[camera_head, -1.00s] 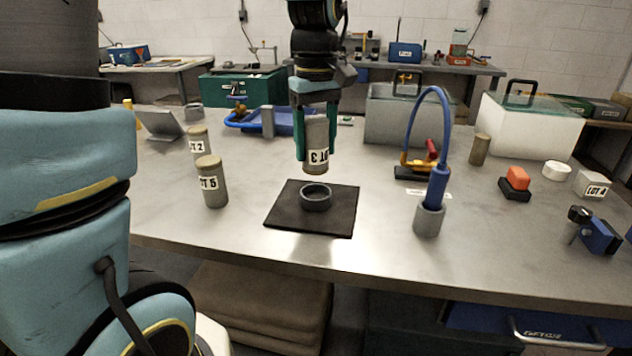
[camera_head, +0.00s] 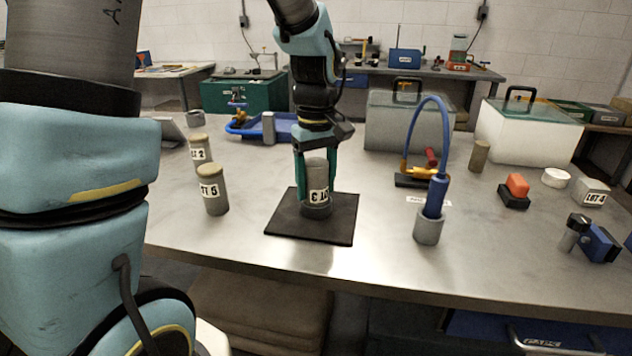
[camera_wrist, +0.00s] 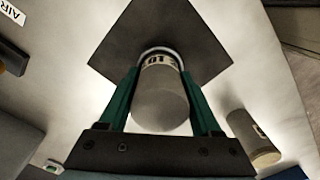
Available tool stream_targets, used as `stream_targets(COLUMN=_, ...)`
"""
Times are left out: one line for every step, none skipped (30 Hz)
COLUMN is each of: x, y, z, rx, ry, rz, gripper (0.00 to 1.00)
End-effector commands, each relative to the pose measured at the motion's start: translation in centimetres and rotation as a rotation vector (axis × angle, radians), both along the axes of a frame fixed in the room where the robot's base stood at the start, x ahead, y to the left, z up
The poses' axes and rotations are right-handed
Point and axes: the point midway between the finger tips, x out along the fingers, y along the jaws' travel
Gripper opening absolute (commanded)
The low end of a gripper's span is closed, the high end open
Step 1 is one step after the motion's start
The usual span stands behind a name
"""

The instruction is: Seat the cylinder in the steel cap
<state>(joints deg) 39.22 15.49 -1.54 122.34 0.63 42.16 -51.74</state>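The grey cylinder (camera_head: 317,177), with a white lot label, stands about upright with its lower end inside the rim of the round steel cap (camera_head: 316,211). The cap sits on a dark square mat (camera_head: 283,222). My gripper (camera_head: 317,193) points down, with its green fingers on both sides of the cylinder and shut on it. In the wrist view the cylinder (camera_wrist: 160,102) shows end-on between the fingers. The cap's bright rim (camera_wrist: 158,49) curves around its far end. How deep it sits in the cap is hidden.
Two labelled cylinders, LOT 5 (camera_head: 213,192) and LOT 2 (camera_head: 200,150), stand left of the mat. A grey holder (camera_head: 429,230) with a blue looped tool stands to the right. A blue tray (camera_head: 252,129) lies behind. The table's front strip is clear.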

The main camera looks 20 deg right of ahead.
Motion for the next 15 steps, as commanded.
stream_targets(x=-0.01, y=0.0, z=0.02, rx=0.0, ry=0.0, rz=0.0, gripper=0.72)
stream_targets(x=-0.01, y=0.0, z=0.02, rx=0.0, ry=0.0, rz=0.0, gripper=0.76)
stream_targets(x=-0.01, y=0.0, z=0.02, rx=0.0, ry=0.0, rz=0.0, gripper=0.8)
stream_targets(x=-0.01, y=0.0, z=0.02, rx=0.0, ry=0.0, rz=0.0, gripper=0.83)
stream_targets(x=-0.01, y=0.0, z=0.03, rx=0.0, ry=0.0, rz=0.0, gripper=0.87)
stream_targets(x=-0.01, y=0.0, z=0.03, rx=0.0, ry=0.0, rz=0.0, gripper=0.91)
stream_targets(x=-0.01, y=0.0, z=0.03, rx=0.0, ry=0.0, rz=0.0, gripper=0.92)
stream_targets(x=0.0, y=0.0, z=0.03, rx=0.0, ry=0.0, rz=0.0, gripper=0.92)
stream_targets(x=0.0, y=0.0, z=0.03, rx=0.0, ry=0.0, rz=0.0, gripper=0.92)
stream_targets(x=0.0, y=0.0, z=0.03, rx=0.0, ry=0.0, rz=0.0, gripper=0.92)
stream_targets(x=0.0, y=0.0, z=0.04, rx=0.0, ry=0.0, rz=0.0, gripper=0.92)
stream_targets(x=0.0, y=0.0, z=0.04, rx=0.0, ry=0.0, rz=0.0, gripper=0.92)
stream_targets(x=0.0, y=0.0, z=0.07, rx=0.0, ry=0.0, rz=0.0, gripper=0.92)
stream_targets(x=0.0, y=0.0, z=0.14, rx=0.0, ry=0.0, rz=0.0, gripper=0.92)
stream_targets(x=0.01, y=-0.01, z=0.34, rx=-0.001, ry=0.0, rz=0.0, gripper=0.92)
